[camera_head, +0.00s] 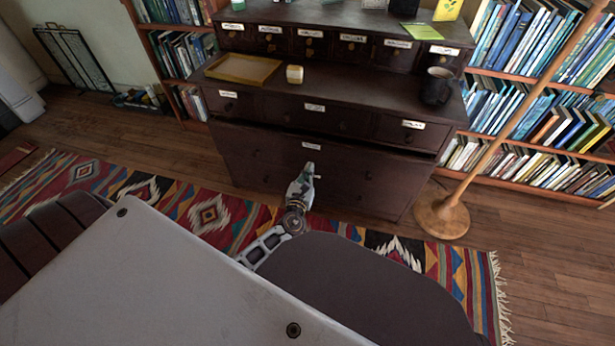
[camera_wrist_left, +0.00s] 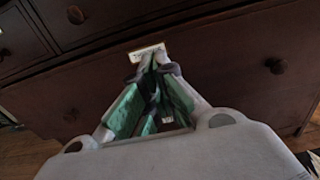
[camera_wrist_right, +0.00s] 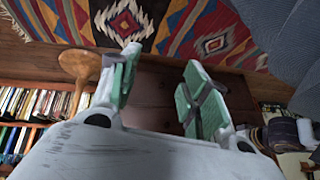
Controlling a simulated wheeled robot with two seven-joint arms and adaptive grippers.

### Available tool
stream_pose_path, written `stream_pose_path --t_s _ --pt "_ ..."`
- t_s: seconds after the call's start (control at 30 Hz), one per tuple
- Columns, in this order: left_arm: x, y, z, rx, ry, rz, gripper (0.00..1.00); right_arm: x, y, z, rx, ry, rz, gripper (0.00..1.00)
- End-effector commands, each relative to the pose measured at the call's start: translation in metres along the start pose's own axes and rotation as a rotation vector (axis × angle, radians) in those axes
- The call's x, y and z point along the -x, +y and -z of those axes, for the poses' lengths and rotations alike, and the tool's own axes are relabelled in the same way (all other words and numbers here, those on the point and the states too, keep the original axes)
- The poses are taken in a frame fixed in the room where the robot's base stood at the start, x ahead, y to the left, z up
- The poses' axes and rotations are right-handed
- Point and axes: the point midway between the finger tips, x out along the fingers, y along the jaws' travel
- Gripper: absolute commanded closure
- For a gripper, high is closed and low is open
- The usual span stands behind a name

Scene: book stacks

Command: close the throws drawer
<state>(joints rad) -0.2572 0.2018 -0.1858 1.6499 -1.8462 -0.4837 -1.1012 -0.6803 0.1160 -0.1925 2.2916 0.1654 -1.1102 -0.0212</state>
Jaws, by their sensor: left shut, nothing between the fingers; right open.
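The dark wooden cabinet (camera_head: 365,97) stands at the centre of the head view. A wide drawer (camera_head: 265,150) with a white label (camera_head: 312,146) runs below its row of smaller drawers; the label is too small to read. A dark gap along this drawer's top edge suggests it stands slightly out. My left gripper (camera_head: 309,168) is shut and empty, in front of the wide drawer just below the label. In the left wrist view its fingertips (camera_wrist_left: 153,62) are close to the label (camera_wrist_left: 147,52); I cannot tell whether they touch. My right gripper (camera_wrist_right: 160,70) is open and empty.
A wooden tray (camera_head: 243,68), a small yellowish box (camera_head: 294,74) and a dark mug (camera_head: 437,86) stand on the cabinet. A round wooden lamp base (camera_head: 441,217) is on the floor at its right. A patterned rug (camera_head: 150,190) lies in front. Bookshelves (camera_head: 545,115) flank the cabinet.

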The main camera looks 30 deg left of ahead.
Motion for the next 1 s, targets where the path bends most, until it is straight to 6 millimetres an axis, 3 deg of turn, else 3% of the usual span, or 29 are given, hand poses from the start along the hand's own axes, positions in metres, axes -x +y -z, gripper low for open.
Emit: stream_pose_path --t_s 1.0 --pt "-0.095 0.0 0.002 0.0 0.001 0.0 1.0 -0.046 0.0 -0.02 -0.045 0.091 0.039 0.54"
